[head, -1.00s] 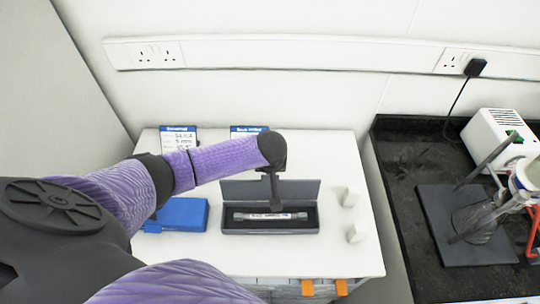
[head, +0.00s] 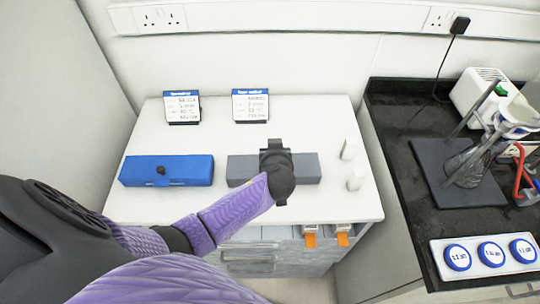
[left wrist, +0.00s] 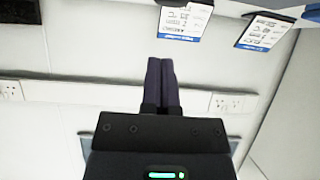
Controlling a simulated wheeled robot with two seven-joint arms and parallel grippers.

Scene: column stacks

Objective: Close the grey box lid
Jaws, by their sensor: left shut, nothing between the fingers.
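The grey box (head: 305,168) lies on the white table with its lid down flat, so the grey tube is hidden. My left gripper (head: 275,145) is over the middle of the box and hides part of the lid. I cannot tell whether it touches the lid. In the left wrist view its fingers (left wrist: 161,62) are together with nothing between them, pointing towards the back wall. My right gripper is not in view.
A closed blue box (head: 190,171) lies left of the grey one. Two label cards (head: 182,107) (head: 250,105) stand behind. Two small white blocks (head: 348,149) (head: 355,179) are at the right. A black bench (head: 405,165) with lab gear stands further right.

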